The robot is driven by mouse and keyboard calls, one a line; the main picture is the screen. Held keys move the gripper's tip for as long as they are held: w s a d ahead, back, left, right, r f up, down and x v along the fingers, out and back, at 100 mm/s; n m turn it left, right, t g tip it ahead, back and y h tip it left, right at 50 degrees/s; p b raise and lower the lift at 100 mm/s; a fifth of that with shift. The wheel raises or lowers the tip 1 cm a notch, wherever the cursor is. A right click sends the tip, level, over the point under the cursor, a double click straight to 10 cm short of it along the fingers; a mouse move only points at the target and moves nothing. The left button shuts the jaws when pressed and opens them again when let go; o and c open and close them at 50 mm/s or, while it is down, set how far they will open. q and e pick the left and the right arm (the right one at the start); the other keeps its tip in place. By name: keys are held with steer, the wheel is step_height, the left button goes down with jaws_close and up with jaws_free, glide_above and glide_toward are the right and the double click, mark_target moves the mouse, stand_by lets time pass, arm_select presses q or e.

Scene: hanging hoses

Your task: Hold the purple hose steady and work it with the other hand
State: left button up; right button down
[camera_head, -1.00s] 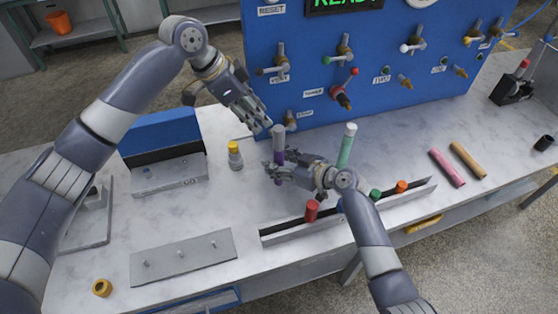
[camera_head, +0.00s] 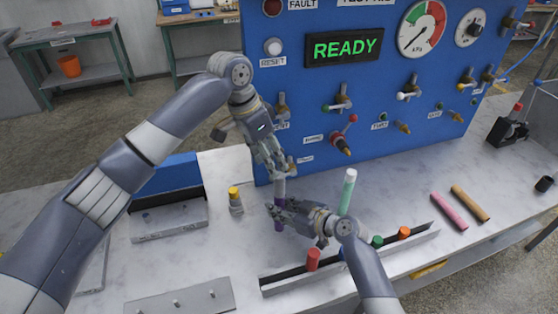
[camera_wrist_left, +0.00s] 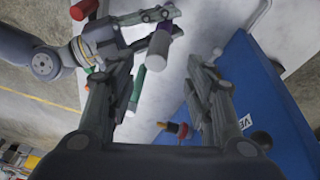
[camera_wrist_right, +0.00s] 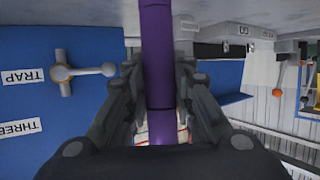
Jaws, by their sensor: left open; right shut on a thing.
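The purple hose (camera_head: 279,224) stands upright above the worktop, with a grey upper end (camera_head: 280,188). My right gripper (camera_head: 274,212) is shut around its purple part, below the grey end. In the right wrist view the purple hose (camera_wrist_right: 157,45) runs between the fingers. My left gripper (camera_head: 275,168) is open and sits just above the grey end. In the left wrist view the grey end (camera_wrist_left: 155,62) lies ahead, between the lines of the two spread fingers. I cannot tell whether a finger touches it. My right fingers partly hide the hose.
The blue panel (camera_head: 390,125) with valves and a READY display stands close behind my left gripper. A green hose (camera_head: 346,195) stands right of my right gripper. A rack (camera_head: 285,279) holds coloured pieces in front. A yellow-capped bottle (camera_head: 235,203) stands to the left.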

mark_target(279, 186)
arm_select(q)
steer(key=shift+w+d+r+n+g+y, duration=0.1)
steer(key=shift+d+r+n+g+y, duration=0.1)
steer(key=shift+d+n+y, duration=0.35)
steer(key=shift+w+d+r+n+g+y, duration=0.1)
steer(key=shift+d+r+n+y, duration=0.1)
steer(key=shift+d+n+y, duration=0.3)
steer(key=shift+s+d+r+n+y, duration=0.15)
steer(key=shift+r+n+y, duration=0.25)
steer(key=shift+n+y, duration=0.35)
step_height(279, 186, down, 12)
steer(key=shift+r, duration=0.1)
jaws_close()
